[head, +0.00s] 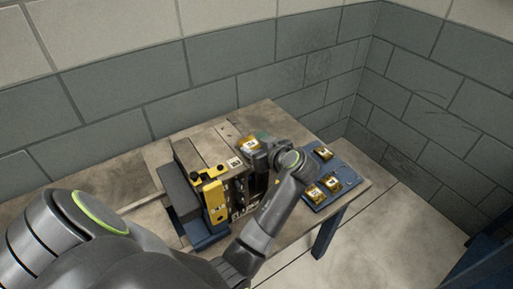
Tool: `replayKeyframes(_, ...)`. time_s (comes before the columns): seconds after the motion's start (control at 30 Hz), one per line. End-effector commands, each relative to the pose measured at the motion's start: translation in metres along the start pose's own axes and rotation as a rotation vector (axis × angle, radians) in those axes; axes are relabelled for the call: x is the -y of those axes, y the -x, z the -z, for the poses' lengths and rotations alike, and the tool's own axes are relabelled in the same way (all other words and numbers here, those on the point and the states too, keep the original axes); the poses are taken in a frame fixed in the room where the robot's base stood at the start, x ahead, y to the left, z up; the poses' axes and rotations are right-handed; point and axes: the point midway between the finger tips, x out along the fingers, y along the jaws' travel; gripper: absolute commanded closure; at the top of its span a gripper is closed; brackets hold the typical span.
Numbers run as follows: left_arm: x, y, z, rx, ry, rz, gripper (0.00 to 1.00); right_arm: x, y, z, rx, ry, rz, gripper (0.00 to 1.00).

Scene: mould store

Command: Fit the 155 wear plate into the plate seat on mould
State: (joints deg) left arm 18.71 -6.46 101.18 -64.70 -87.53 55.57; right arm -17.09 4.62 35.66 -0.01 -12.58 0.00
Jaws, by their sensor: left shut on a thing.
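The mould (208,158) stands on the table, a block with a pale top, a yellow bracket (214,196) on its front and a small black-and-white marker. My left gripper (256,153) is at the mould's right side, with its wrist to the right. It is shut on a gold plate with a white label (250,144), which seems to be the wear plate; its number is too small to read. The plate is close to the mould's back right corner; I cannot tell whether they touch. The plate seat is not clearly visible. My right gripper is not in view.
A blue tray (345,168) at the table's right end holds 3 gold labelled plates, one (324,153) at the back and two (332,182) (313,193) in front. The wooden table (265,112) is bare behind the mould. Grey block walls (210,70) stand close behind.

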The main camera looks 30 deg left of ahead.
Motion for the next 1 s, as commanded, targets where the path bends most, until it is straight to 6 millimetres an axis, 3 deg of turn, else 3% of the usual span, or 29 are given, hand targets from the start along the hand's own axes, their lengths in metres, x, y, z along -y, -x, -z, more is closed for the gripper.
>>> replayKeyframes(0.5,-0.0004,-0.0048,-0.0095,-0.003,0.003,-0.002,0.98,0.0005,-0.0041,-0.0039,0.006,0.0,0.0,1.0)
replayKeyframes(0.53,-0.0002,-0.0047,-0.0099,0.0,0.002,-0.001,0.52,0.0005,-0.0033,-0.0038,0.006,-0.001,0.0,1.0)
replayKeyframes(0.6,-0.0001,-0.0045,-0.0094,0.0,0.002,-0.001,0.43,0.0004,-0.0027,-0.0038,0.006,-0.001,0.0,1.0)
replayKeyframes(0.7,-0.0001,-0.0045,-0.0094,0.0,0.002,-0.001,0.33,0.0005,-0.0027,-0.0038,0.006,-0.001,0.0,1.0)
replayKeyframes(1.0,-0.0001,-0.004,-0.0083,0.0,0.002,-0.001,0.33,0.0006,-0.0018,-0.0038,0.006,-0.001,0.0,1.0)
